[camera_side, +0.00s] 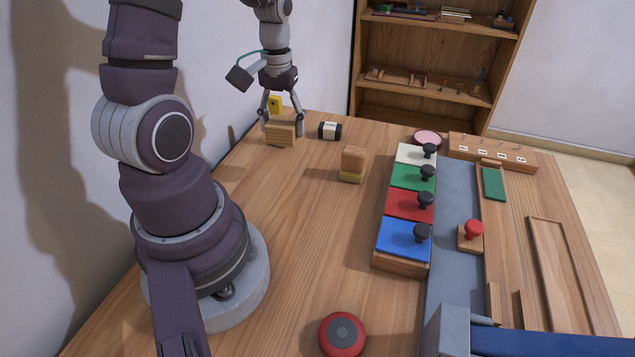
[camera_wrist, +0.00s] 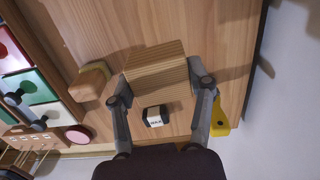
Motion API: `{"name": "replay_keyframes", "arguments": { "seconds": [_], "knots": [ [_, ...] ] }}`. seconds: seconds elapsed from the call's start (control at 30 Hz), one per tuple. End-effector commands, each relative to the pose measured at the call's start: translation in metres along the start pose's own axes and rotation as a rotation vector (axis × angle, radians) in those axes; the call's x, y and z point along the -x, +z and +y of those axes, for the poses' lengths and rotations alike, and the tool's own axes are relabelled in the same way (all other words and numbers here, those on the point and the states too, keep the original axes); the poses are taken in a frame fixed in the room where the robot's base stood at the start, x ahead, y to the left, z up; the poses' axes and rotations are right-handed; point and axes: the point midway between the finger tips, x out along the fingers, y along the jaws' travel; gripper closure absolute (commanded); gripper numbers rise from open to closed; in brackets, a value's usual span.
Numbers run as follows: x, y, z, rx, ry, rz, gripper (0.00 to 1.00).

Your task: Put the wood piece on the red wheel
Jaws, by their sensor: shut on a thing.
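A light striped wood block (camera_side: 281,138) is between the fingers of my gripper (camera_side: 282,128) at the far left of the table. My gripper is shut on it; the block is low, on or just above the tabletop. In the wrist view the wood block (camera_wrist: 160,77) sits between both fingertips of my gripper (camera_wrist: 158,82). A red wheel-like disc (camera_side: 342,334) with a grey centre lies flat at the front of the table, far from my gripper. It does not show in the wrist view.
A second wood block with a yellow base (camera_side: 352,164) stands to the right. A black-and-white cylinder (camera_side: 330,130) and a yellow piece (camera_side: 275,105) are close to my gripper. Coloured keys (camera_side: 410,205) with black knobs and a pink disc (camera_side: 427,138) are further right. The table's left-middle is clear.

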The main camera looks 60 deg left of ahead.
Motion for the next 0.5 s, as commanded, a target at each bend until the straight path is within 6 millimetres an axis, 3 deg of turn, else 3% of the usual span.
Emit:
{"name": "replay_keyframes", "arguments": {
  "seconds": [0.13, 0.27, 0.37, 0.5],
  "knots": [
    [0.011, 0.007, 0.020, -0.092, 0.001, -0.001, 0.74],
    [0.013, 0.027, 0.063, -0.301, 0.002, -0.002, 0.74],
    [0.014, 0.053, 0.099, -0.498, 0.003, -0.002, 0.74],
    [0.016, 0.108, 0.142, -0.820, 0.003, -0.002, 0.74]
  ]
}}
